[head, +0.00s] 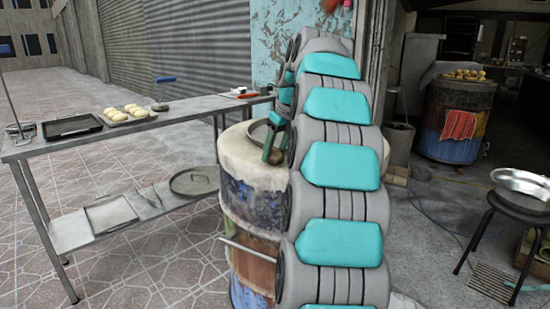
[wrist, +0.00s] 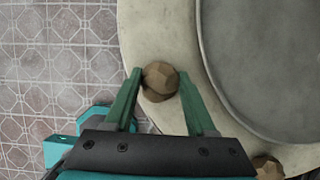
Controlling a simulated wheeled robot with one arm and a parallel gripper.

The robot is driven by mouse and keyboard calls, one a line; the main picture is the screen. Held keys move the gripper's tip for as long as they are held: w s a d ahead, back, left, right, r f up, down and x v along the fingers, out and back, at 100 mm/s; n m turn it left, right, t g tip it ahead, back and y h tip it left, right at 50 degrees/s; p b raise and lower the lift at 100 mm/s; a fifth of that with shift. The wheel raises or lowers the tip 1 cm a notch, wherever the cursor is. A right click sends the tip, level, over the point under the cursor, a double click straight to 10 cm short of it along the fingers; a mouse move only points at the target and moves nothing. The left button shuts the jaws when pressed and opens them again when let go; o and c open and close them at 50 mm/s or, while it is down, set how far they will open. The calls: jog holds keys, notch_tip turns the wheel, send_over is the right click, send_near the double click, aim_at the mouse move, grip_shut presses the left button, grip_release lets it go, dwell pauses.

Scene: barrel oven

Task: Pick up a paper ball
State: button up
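A brown, faceted paper ball (wrist: 160,79) rests on the pale rim of the barrel oven (wrist: 150,30) in the wrist view. My gripper (wrist: 161,82) is open, with one green finger on each side of this ball near the fingertips. The left finger looks very close to the ball; I cannot tell whether it touches. A second brown ball (wrist: 268,167) shows partly at the lower right edge, outside the fingers. In the head view my gripper (head: 272,145) is low over the top of the barrel oven (head: 238,150). My arm hides much of the oven there.
A metal table (head: 170,118) with a dark tray (head: 72,126) and a tray of dough pieces (head: 125,113) stands left of the oven. At the right are a stool with a metal bowl (head: 522,187) and another painted barrel (head: 455,120). Tiled floor is clear at front left.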

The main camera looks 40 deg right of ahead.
grip_shut()
jog(key=shift+r, duration=0.15)
